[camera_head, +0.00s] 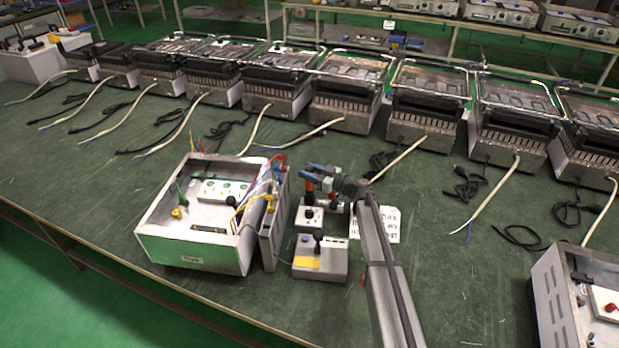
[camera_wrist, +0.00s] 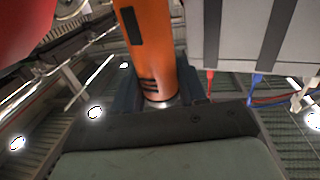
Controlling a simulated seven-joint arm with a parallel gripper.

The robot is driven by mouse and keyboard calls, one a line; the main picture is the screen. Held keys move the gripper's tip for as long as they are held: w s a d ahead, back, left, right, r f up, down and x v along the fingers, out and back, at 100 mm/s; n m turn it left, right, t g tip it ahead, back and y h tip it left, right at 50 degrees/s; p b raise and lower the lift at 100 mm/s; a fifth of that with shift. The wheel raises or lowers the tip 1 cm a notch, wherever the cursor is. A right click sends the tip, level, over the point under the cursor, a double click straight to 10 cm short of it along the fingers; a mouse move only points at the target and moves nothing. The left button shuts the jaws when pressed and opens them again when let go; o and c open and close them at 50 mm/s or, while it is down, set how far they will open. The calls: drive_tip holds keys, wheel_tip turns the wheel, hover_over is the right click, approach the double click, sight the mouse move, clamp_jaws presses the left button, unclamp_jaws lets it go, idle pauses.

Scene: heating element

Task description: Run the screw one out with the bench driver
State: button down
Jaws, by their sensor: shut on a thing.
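My gripper (camera_head: 314,176) is shut on the orange bench driver (camera_head: 309,187), just right of the opened heater housing. In the wrist view the driver (camera_wrist: 150,50) fills the space between the jaws, its metal end low in the picture. The opened housing (camera_head: 190,247) is a light metal box with a white terminal block (camera_head: 222,190) and coloured wires inside. Its removed-looking side panel (camera_head: 274,228) stands against its right side. The driver is over a small grey holder (camera_head: 309,218), and I cannot tell whether it touches it. No single screw can be made out.
A grey control box (camera_head: 320,264) with a black knob and yellow label sits in front of the holder. Several heaters (camera_head: 345,95) with loose cables line the back. Another opened unit (camera_head: 585,300) stands at right.

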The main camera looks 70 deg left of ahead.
drive_tip(key=r, duration=1)
drive_tip(key=shift+s+r, duration=0.15)
drive_tip(key=shift+s, duration=0.05)
drive_tip(key=s+a+r+m+t+y, duration=0.1)
drive_tip(key=s+a+r+t, duration=0.1)
drive_tip(key=s+r, duration=0.6)
drive_tip(key=s+a+r+n+g+h, duration=0.2)
drive_tip(key=s, duration=1)
drive_tip(key=s+a+r+n+g+h, duration=0.2)
drive_tip(key=s+a+g, duration=0.1)
drive_tip(key=s, duration=1)
drive_tip(key=shift+s+a+g+h, duration=0.2)
drive_tip(key=shift+s+g+h, duration=0.05)
drive_tip(key=shift+g+h, duration=0.05)
drive_tip(key=shift+f, duration=0.25)
drive_tip(key=shift+f, duration=2.45)
drive_tip(key=shift+f, duration=0.6)
drive_tip(key=shift+r, duration=2.65)
